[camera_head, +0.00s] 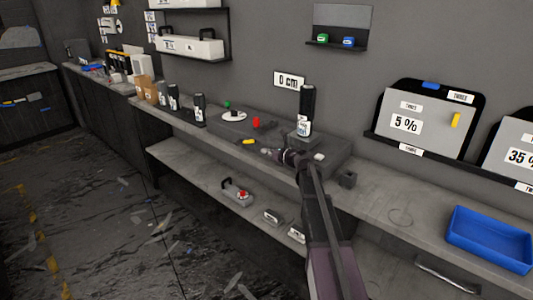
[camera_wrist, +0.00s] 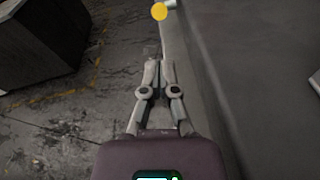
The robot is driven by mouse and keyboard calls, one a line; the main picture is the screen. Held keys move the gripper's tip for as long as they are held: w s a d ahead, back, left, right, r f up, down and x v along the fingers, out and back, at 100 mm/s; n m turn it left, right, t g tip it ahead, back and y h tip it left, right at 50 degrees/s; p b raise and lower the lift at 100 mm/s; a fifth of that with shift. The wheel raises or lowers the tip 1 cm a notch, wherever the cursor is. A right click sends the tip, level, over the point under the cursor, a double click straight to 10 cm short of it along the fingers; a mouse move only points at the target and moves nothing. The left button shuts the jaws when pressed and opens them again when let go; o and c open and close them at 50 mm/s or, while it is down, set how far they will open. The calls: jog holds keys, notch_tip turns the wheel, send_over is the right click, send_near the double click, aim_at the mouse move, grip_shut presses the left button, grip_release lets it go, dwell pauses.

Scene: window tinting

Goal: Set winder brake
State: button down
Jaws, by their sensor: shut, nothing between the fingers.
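A dark winder unit sits on the bench, with an upright black roll (camera_head: 306,105) at its right end. A red knob (camera_head: 256,122) and a white disc (camera_head: 233,116) with a green knob (camera_head: 227,104) are on its left part. A small yellow piece (camera_head: 248,141) is at its front edge; which part is the brake, I cannot tell. My gripper (camera_head: 267,151) is shut and empty, just right of the yellow piece and apart from it. In the wrist view, a yellow round end (camera_wrist: 159,11) lies beyond my fingertips (camera_wrist: 157,64).
A sign (camera_head: 289,80) above the winder reads "0 cm". Several black bottles (camera_head: 173,97) stand to the left, and a small dark block (camera_head: 348,179) to the right. A blue tray (camera_head: 488,238) is at the far right.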

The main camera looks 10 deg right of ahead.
aim_at(245, 142)
jog(key=b+x, duration=0.1)
jog(key=x, duration=0.7)
jog(key=shift+a, duration=0.1)
jog(key=shift+r, duration=0.1)
jog(key=shift+d, duration=0.25)
jog(key=shift+r+p, duration=0.2)
jog(key=shift+p, duration=0.2)
